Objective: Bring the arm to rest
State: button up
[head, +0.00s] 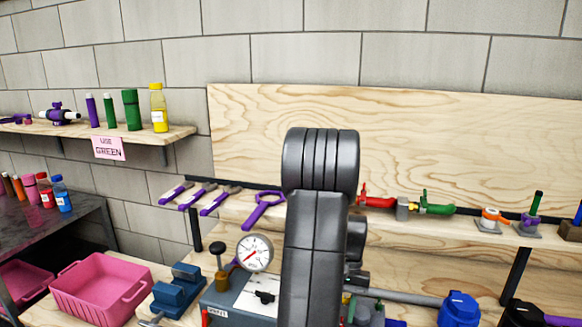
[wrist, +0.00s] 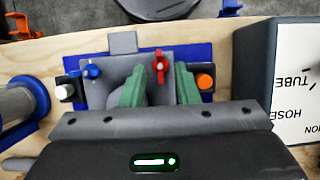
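My arm rises dark grey through the middle of the head view and hides part of the bench behind it. My gripper is not visible there. In the wrist view my gripper (wrist: 158,86) shows two green fingers standing apart with nothing seen held between them. Beyond the fingers is a grey plate (wrist: 122,72) on a blue base, with a blue valve handle (wrist: 91,71) and a red valve handle (wrist: 160,66). I cannot tell how far the fingers are from it.
The bench holds a pressure gauge (head: 254,253), a blue vise (head: 177,288) and a blue cap (head: 459,309). A pink bin (head: 98,291) stands left. A shelf (head: 150,136) holds bottles. In the wrist view a labelled box (wrist: 285,85) is right and a metal cylinder (wrist: 18,104) left.

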jog(key=shift+x, duration=1.05)
jog(key=shift+n, duration=0.6)
jog(key=n+h+b, duration=0.2)
jog(key=n, duration=0.2)
jog(key=shift+a+n, duration=0.2)
jog(key=shift+n, duration=0.2)
jog(key=n+h+b, duration=0.2)
jog(key=n, duration=0.2)
jog(key=shift+r, duration=0.1)
jog(key=shift+r+t, duration=0.1)
jog(key=shift+t, duration=0.2)
